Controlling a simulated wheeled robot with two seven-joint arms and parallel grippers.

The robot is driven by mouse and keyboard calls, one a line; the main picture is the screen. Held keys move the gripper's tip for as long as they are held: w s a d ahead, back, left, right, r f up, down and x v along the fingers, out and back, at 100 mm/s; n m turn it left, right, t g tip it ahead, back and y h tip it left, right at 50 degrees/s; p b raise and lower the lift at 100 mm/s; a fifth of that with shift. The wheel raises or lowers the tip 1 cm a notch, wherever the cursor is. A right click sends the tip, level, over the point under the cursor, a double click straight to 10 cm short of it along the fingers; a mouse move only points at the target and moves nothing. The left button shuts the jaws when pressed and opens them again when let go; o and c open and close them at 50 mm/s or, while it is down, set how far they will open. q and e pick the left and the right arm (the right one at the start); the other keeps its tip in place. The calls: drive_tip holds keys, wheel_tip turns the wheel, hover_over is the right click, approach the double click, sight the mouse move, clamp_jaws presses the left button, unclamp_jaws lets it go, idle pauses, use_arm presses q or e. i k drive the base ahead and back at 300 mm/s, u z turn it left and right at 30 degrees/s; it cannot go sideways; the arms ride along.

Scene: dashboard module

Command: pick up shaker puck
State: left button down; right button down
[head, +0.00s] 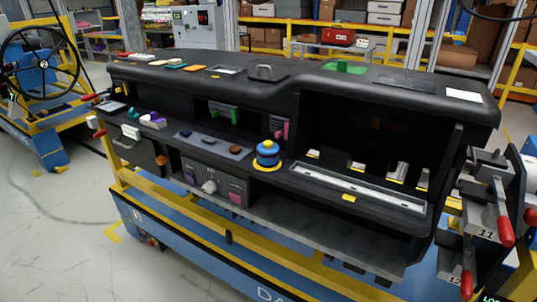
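A blue, round, stepped piece (267,154) stands upright on a yellow round base on the middle ledge of the black dashboard module (230,82). A small brown, flat, round piece (235,150) lies on a grey panel to its left. No label shows which of these is the shaker puck. Neither of my grippers is in view, and nothing is seen touching either piece.
The dashboard sits on a blue and yellow carriage (185,250). Clamps with red handles (505,232) stick out at the right end. A long grey rail (355,185) lies right of the blue piece. A steering wheel (38,60) stands at far left.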

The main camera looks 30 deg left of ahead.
sight(266, 158)
drive_tip(key=k, duration=0.5)
drive_tip(key=u, duration=2.15)
drive_tip(key=i, duration=1.8)
drive_tip(key=z, duration=2.35)
